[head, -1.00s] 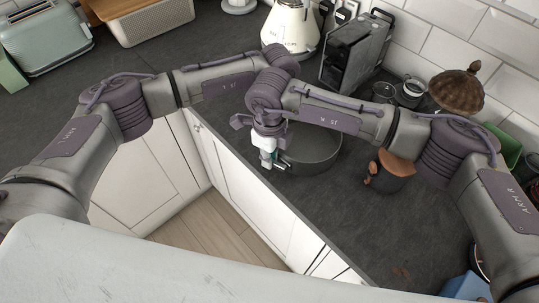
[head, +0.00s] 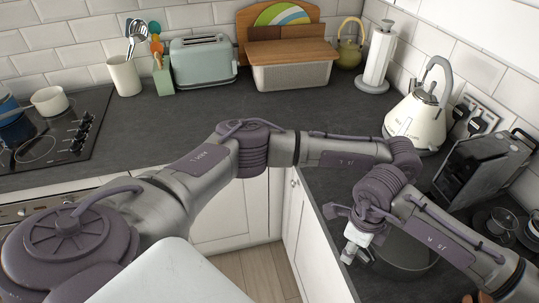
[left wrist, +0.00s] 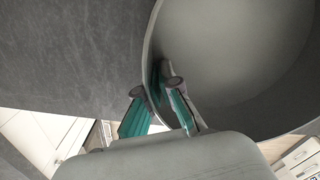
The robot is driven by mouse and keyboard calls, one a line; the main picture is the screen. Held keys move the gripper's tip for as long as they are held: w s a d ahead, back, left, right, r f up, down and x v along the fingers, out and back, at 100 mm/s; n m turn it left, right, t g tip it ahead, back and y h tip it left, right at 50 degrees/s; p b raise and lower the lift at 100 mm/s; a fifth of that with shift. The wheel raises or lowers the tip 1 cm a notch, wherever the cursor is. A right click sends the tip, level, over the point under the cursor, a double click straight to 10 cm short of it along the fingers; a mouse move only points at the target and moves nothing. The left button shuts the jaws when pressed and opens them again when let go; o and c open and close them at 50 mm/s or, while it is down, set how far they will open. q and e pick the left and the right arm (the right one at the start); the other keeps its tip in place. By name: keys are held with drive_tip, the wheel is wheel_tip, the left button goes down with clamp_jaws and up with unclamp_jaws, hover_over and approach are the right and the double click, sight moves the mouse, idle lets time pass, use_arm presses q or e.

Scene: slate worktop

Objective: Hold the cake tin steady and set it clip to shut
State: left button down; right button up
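The cake tin (head: 408,252) is a round dark grey tin on the slate worktop, partly behind my right forearm. Its pale inside (left wrist: 235,45) fills the right of the left wrist view. My left gripper (left wrist: 155,88) has its two teal fingers apart, one outside the tin's wall and one inside, with the rim between them. I cannot make out the clip.
A cream kettle (head: 417,119) and a dark boxy appliance (head: 481,167) stand behind the tin. Glass jars (head: 497,222) stand right of it. A bread bin (head: 291,72), toaster (head: 204,61) and paper towel holder (head: 377,60) line the back. The back worktop before them is clear.

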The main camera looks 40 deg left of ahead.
wheel_tip(320, 180, up, 12)
drive_tip(key=s+a+f+n+g+y, duration=0.35)
drive_tip(key=s+a+n, duration=0.2)
drive_tip(key=s, duration=0.45)
drive_tip(key=s+a+r+n+g+y, duration=0.4)
drive_tip(key=s+y, duration=0.3)
drive_tip(key=y, duration=0.3)
drive_tip(key=shift+a+r+g+y, duration=0.35)
drive_tip(key=shift+a+r, duration=0.3)
drive_tip(key=shift+r, duration=0.2)
